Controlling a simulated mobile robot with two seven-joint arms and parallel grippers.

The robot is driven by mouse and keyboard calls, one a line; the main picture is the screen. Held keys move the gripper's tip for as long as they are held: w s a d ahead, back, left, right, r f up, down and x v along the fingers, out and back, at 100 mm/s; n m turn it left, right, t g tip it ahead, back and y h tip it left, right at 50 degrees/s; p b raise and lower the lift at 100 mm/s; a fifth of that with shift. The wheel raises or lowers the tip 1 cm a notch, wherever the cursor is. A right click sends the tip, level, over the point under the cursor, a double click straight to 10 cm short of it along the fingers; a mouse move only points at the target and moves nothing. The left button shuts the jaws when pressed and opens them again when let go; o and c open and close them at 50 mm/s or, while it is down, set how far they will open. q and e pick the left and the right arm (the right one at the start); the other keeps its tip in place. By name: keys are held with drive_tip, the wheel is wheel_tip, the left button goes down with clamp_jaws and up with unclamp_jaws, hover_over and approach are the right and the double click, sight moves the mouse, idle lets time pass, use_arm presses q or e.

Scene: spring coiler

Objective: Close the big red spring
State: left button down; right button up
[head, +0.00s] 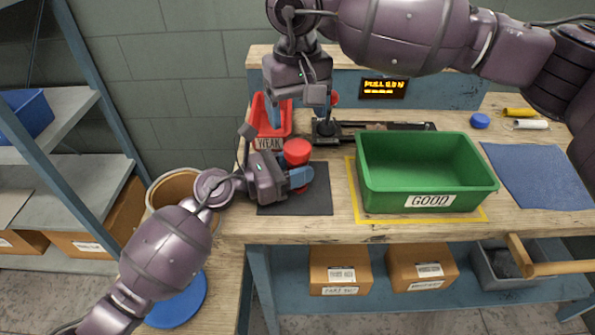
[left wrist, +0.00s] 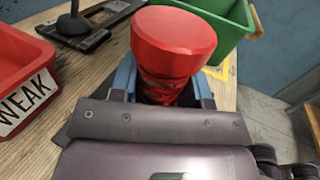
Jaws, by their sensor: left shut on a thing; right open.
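The big red spring (head: 297,151) is a stout red cylinder with a wide round cap, standing upright over a dark mat. My left gripper (head: 299,178) is shut on its lower part; the left wrist view shows the red cap (left wrist: 172,42) rising between the blue fingers. The spring's lower end is hidden by my gripper. My right gripper (head: 303,112) is open, pointing down behind and above the spring, between the red WEAK bin and the black bench device. It appears to hold nothing.
The red WEAK bin (head: 266,128) stands behind my left gripper. The green GOOD bin (head: 428,190) is to the right, inside a yellow outline. A black device (head: 385,126) and a lit display (head: 383,88) are at the back. A blue mat (head: 545,175) lies at the right.

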sight(297, 147)
drive_tip(key=shift+f, duration=0.15)
drive_tip(key=shift+f, duration=3.9)
drive_tip(key=c, duration=0.9)
drive_tip(key=m, duration=1.2)
drive_tip(key=shift+m, duration=0.4)
drive_tip(key=m, duration=0.6)
drive_tip(key=shift+m, duration=0.4)
drive_tip(key=m, duration=0.7)
